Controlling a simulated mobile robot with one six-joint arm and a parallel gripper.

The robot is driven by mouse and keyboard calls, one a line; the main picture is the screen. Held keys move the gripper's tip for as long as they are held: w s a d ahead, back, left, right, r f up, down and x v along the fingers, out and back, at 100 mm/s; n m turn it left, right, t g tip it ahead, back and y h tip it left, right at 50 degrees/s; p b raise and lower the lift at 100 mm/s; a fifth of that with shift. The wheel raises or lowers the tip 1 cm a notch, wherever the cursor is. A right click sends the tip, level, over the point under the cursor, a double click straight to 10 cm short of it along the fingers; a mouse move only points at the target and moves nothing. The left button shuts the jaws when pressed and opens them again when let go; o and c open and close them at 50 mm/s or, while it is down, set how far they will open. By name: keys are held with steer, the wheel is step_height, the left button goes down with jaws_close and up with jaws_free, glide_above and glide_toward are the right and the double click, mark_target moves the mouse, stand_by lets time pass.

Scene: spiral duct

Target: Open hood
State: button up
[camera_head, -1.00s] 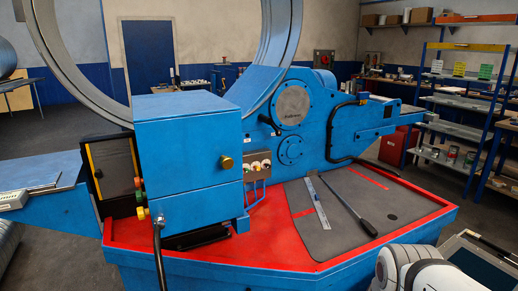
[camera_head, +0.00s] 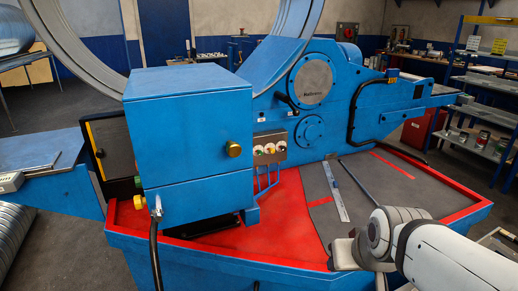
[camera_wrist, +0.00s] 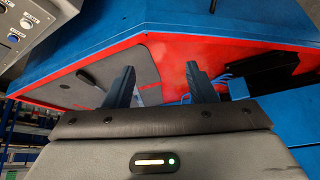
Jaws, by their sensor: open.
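The blue box-shaped hood (camera_head: 185,125) stands at the left of the machine, with its front and sides closed. A brass knob (camera_head: 233,149) sits on its right part. In the wrist view, my gripper (camera_wrist: 161,82) is open, with two dark fingers apart and nothing between them. In the camera_head view, my white arm reaches in from the lower right over the red tray edge, right of and below the hood. The gripper's fingers cannot be made out there.
A red tray with a grey mat (camera_head: 375,190) spreads right of the hood, holding a steel ruler (camera_head: 334,190) and a dark rod-like tool. A black cable (camera_head: 155,240) hangs below the hood. A control panel with buttons (camera_head: 270,150) is beside it. Shelves stand far right.

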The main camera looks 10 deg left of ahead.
steer(key=w+a+r+n+t+y+b, duration=0.1)
steer(key=w+a+r+n+t+y, duration=0.2)
steer(key=w+a, duration=0.45)
steer(key=n+t+y+b, duration=0.2)
steer(key=t+y, duration=0.3)
steer(key=t, duration=0.2)
glide_toward(235, 153)
steer(key=x, duration=0.3)
steer(key=shift+w+a+r, duration=0.15)
steer(key=shift+w+a, duration=0.15)
steer(key=shift+w, duration=0.2)
steer(key=shift+p+x, duration=0.5)
steer(key=shift+x, duration=2.95)
steer(key=shift+c, duration=0.2)
